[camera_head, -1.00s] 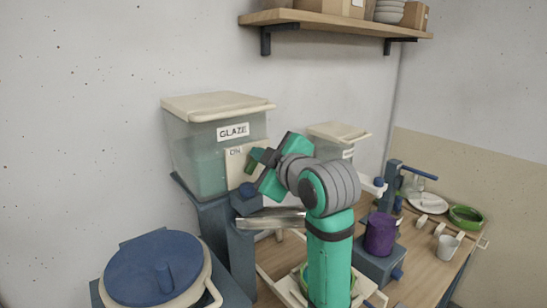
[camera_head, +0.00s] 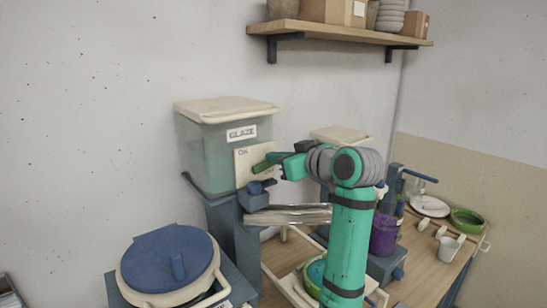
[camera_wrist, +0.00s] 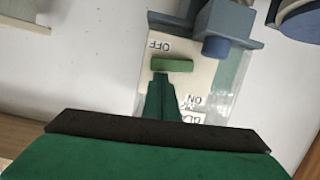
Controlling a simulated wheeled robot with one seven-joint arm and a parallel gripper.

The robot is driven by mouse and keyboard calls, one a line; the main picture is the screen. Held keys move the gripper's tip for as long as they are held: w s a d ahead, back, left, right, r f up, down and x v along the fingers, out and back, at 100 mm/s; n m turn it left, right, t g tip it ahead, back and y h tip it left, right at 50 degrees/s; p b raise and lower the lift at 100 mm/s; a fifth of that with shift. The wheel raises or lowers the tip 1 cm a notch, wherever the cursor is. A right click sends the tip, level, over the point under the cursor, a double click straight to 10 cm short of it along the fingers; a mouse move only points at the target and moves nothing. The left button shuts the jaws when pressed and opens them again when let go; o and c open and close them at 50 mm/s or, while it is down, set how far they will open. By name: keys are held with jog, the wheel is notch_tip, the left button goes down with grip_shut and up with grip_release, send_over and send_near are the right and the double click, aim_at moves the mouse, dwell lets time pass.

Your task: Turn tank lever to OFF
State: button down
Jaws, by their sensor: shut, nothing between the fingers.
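The glaze tank (camera_head: 210,150) has a cream lid and a GLAZE label. A cream plate (camera_head: 241,168) marked ON is on its front. A green bar, which looks like the lever (camera_head: 264,166), stands out at the plate. In the wrist view the lever (camera_wrist: 172,65) lies just beside the OFF lettering, with ON farther off. My gripper (camera_head: 281,158) is shut and empty, with its tips right at the lever. In the wrist view the closed fingers (camera_wrist: 161,80) end at the bar's edge; I cannot tell whether they touch it.
A blue spout (camera_head: 256,188) is under the plate, with a metallic trough (camera_head: 290,215) below. A blue-lidded bucket (camera_head: 168,262) stands at front left. A second tank (camera_head: 340,134) is behind my arm. A purple container (camera_head: 384,235) and green bowl (camera_head: 467,219) are to the right.

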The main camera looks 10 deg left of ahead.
jog(key=shift+w+a+f, duration=0.15)
jog(key=shift+w+f, duration=0.05)
jog(key=shift+f, duration=0.15)
jog(key=shift+a+f, duration=0.1)
jog(key=shift+a, duration=0.2)
jog(key=r, duration=0.3)
jog(key=d+r, duration=0.1)
jog(key=shift+s+r, duration=0.3)
jog(key=v, duration=0.9)
jog(key=shift+a, duration=0.15)
